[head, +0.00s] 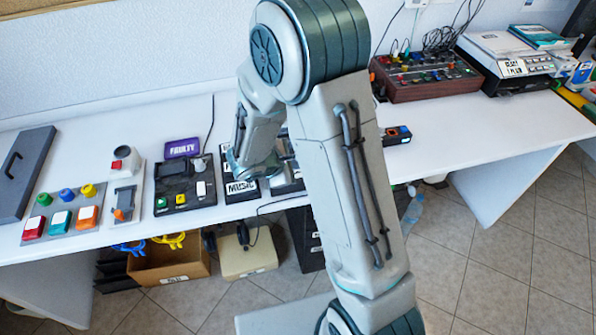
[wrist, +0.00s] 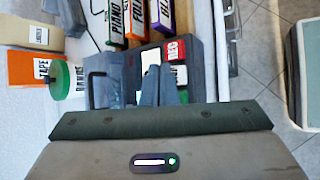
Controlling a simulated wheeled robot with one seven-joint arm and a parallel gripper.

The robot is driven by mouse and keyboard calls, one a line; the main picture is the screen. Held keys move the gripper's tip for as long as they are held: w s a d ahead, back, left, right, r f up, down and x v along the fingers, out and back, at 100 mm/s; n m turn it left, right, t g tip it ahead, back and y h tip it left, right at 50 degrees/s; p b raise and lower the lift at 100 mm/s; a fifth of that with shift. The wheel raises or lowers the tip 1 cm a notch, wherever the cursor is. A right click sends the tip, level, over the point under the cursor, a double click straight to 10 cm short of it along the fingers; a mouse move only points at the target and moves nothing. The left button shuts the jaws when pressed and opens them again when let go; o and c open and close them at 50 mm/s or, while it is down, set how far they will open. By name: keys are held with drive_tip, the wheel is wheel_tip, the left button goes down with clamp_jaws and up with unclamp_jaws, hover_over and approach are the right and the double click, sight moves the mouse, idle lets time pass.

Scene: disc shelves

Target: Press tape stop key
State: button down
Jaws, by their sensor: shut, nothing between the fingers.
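In the wrist view a dark key unit (wrist: 192,55) shows a red key (wrist: 175,51) with white lettering, a pale key (wrist: 151,57) and a dark green key (wrist: 180,75). I cannot tell which one is the tape stop key. My gripper (wrist: 160,84) is shut and empty, its fingers over this unit and hiding part of it. Whether the tips touch a key cannot be told. A grey-blue body with a dark handle (wrist: 97,88) lies beside the unit.
The wrist view shows labelled boxes, PIANO (wrist: 115,20) among them, an orange TAPE box (wrist: 33,69) and a green roll (wrist: 60,77). In the head view, a black device (head: 184,188) and coloured buttons (head: 62,219) are on the left.

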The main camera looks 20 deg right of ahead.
drive_tip(key=shift+r, duration=0.1)
drive_tip(key=shift+r+p, duration=1.65)
drive_tip(key=shift+r, duration=0.8)
drive_tip(key=shift+f, duration=0.1)
drive_tip(key=s+d+r+m+g+y, duration=0.1)
drive_tip(key=s+d+r+m+g, duration=0.15)
drive_tip(key=s+r+m, duration=0.2)
drive_tip(key=s+d+r+m+g, duration=0.1)
drive_tip(key=s+d+r+m, duration=0.25)
drive_tip(key=s+r, duration=0.2)
drive_tip(key=s+a+r+m+y, duration=0.2)
drive_tip(key=s+m+y, duration=0.1)
drive_tip(key=s+m, duration=0.1)
drive_tip(key=s+a+r+m+t+y, duration=0.1)
drive_tip(key=s+a+r+m+y, duration=0.1)
drive_tip(key=s, duration=0.4)
drive_tip(key=shift+s+a+r+m+y, duration=0.15)
drive_tip(key=shift+a+r+m+y, duration=0.25)
drive_tip(key=shift+r+m+y, duration=0.55)
drive_tip(key=shift+d+f+m+h, duration=0.1)
drive_tip(key=shift+f+m+h, duration=0.15)
